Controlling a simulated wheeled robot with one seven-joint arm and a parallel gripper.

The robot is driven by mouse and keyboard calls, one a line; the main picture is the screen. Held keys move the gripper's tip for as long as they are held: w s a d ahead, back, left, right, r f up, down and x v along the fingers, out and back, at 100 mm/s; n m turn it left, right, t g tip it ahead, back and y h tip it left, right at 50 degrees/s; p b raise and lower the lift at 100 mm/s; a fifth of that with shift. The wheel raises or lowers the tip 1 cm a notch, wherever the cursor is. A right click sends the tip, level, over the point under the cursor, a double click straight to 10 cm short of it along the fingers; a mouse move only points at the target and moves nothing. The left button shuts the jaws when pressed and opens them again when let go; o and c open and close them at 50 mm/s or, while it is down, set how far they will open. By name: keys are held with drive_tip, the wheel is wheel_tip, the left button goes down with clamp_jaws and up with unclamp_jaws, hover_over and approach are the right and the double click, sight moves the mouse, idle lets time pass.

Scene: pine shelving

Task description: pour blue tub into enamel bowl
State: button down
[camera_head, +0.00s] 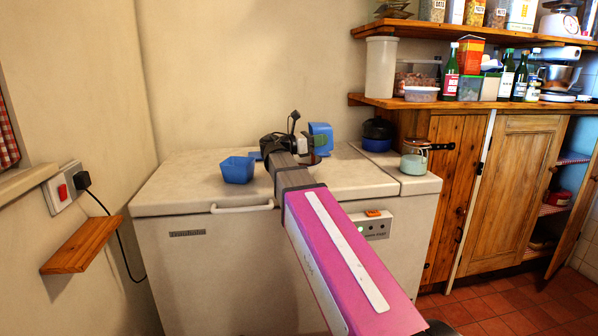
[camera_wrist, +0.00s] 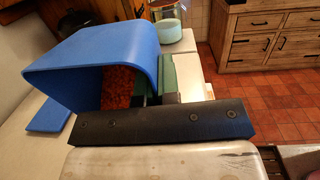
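My gripper (camera_head: 312,148) is above the white chest freezer's lid. In the wrist view its fingers (camera_wrist: 160,88) close on the wall of a blue tub (camera_wrist: 105,50). The tub is tilted, its open mouth facing the wrist camera, with orange-red grains (camera_wrist: 117,86) inside. In the head view this tub (camera_head: 321,134) shows just beyond the fingers. A dark blue round vessel (camera_head: 377,133), perhaps the enamel bowl, stands at the lid's back right; its inside is hidden. Another blue square container (camera_head: 238,169) stands left of my gripper, apart from it.
A flat blue piece (camera_wrist: 48,116) lies at left in the wrist view. Crowded pine shelves (camera_head: 455,103) rise at the right. The freezer lid's front left (camera_head: 175,190) is clear.

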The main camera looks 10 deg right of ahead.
drive_tip(key=shift+a+r+h, duration=0.15)
drive_tip(key=shift+a+h, duration=0.2)
drive_tip(key=shift+h, duration=0.35)
drive_tip(key=shift+a, duration=0.1)
drive_tip(key=shift+a+t+h, duration=0.2)
drive_tip(key=shift+t+h, duration=0.1)
drive_tip(key=shift+h, duration=0.2)
idle(1.2)
drive_tip(key=shift+d+y, duration=0.55)
drive_tip(key=shift+y, duration=0.45)
drive_tip(key=shift+d+f+y, duration=0.25)
drive_tip(key=shift+d+y, duration=0.25)
drive_tip(key=shift+y, duration=0.4)
drive_tip(key=shift+d+f+m+y, duration=0.15)
drive_tip(key=shift+d+f+y, duration=0.2)
drive_tip(key=shift+y, duration=0.45)
drive_tip(key=shift+d+f+m+y, duration=0.15)
drive_tip(key=shift+d+y, duration=0.3)
drive_tip(key=shift+y, duration=0.35)
